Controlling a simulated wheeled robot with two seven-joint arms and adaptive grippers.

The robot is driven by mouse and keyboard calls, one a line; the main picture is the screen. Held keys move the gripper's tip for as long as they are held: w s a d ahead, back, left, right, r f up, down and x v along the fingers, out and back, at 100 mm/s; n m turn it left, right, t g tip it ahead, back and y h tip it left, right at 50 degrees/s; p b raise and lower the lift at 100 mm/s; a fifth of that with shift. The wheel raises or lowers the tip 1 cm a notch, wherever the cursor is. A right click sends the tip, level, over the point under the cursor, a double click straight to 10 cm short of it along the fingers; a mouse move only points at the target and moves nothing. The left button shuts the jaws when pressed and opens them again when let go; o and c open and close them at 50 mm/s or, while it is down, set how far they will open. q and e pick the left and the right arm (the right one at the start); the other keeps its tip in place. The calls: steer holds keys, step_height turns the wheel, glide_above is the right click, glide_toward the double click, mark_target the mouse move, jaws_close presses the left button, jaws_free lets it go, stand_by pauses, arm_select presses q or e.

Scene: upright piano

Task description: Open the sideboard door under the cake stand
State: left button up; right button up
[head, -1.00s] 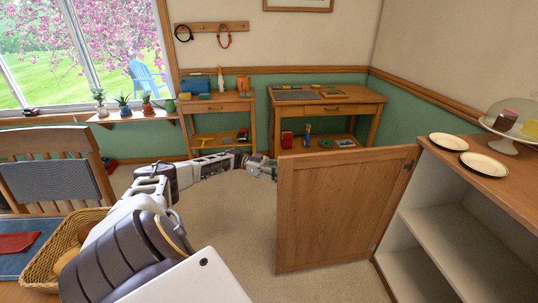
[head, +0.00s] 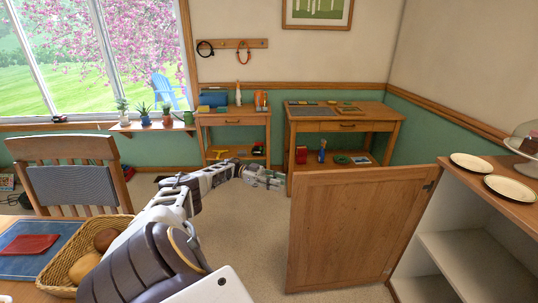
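The sideboard (head: 478,238) stands at the right, with white shelves inside showing. Its wooden door (head: 352,232) is swung wide open, hinged at its right edge. The cake stand (head: 524,150), with a glass dome, is on the sideboard top and is cut off by the right edge. My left gripper (head: 272,182) is at the end of the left arm, left of the door's upper free edge and apart from it. It is small and I cannot tell whether its fingers are open. My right gripper is not in view.
Two plates (head: 472,163) lie on the sideboard top. A basket with bread (head: 62,284) and a chair (head: 62,148) are at the left. A desk (head: 345,127) and a small table (head: 232,119) stand at the back. Carpet is clear left of the door.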

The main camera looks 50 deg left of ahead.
arm_select(q)
steer(key=shift+v, duration=1.65)
steer(key=shift+r, duration=0.1)
